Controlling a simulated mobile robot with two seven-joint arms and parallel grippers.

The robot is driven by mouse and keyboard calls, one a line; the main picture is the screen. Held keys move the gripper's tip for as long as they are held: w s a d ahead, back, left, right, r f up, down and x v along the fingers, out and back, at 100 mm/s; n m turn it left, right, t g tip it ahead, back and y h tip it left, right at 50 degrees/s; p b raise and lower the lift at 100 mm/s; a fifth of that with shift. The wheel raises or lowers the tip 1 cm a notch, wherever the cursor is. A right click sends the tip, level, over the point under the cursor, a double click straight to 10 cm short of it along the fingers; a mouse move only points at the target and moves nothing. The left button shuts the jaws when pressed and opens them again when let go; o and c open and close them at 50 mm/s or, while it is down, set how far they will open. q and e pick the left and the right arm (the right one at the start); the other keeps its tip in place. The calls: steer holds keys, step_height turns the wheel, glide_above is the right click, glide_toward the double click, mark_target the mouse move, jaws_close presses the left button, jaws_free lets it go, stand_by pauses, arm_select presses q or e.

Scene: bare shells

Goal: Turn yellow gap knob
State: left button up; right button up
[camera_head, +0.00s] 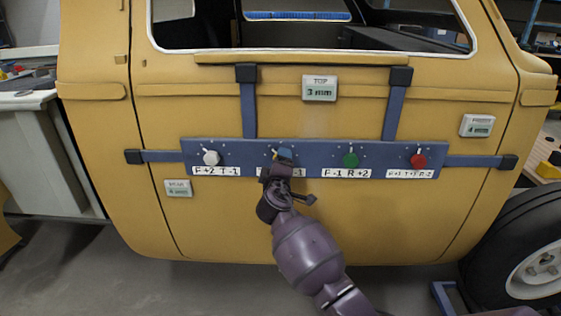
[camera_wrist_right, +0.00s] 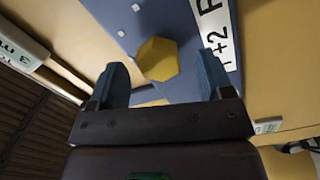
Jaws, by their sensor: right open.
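The blue bar (camera_head: 315,149) is fixed across the yellow car door and carries a row of knobs. The yellow knob (camera_wrist_right: 157,59) is six-sided and shows in the right wrist view between my right gripper's two blue fingers. My right gripper (camera_wrist_right: 162,76) is open, with a finger on each side of the knob; whether either touches it I cannot tell. In the head view my right gripper (camera_head: 282,156) is at the bar's second knob position and mostly hides that knob and part of its label. My left gripper is not in view.
A white knob (camera_head: 211,158) is left of my gripper; a green knob (camera_head: 350,160) and a red knob (camera_head: 418,161) are to its right. Displays marked TOP (camera_head: 320,88), front (camera_head: 477,126) and rear (camera_head: 178,188) are on the door. Blue straps hold the bar.

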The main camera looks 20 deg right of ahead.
steer(key=v, duration=0.8)
steer(key=shift+s+a+p, duration=0.25)
steer(key=shift+s+p, duration=0.05)
steer(key=s+d+f+m+g+y, duration=0.1)
steer(key=s+f+m+y, duration=0.1)
steer(key=s+f, duration=0.6)
steer(key=s+d+f+m+g+y, duration=0.1)
steer(key=s+f, duration=0.6)
steer(key=s, duration=0.9)
steer(key=s+d+f+m+g+y, duration=0.1)
steer(key=s+f+m+g+y, duration=0.2)
steer(key=s+f, duration=0.5)
steer(key=s+m+y+p, duration=0.1)
steer(key=s+y, duration=0.1)
steer(key=s, duration=0.3)
steer(key=shift+f+m+y, duration=0.3)
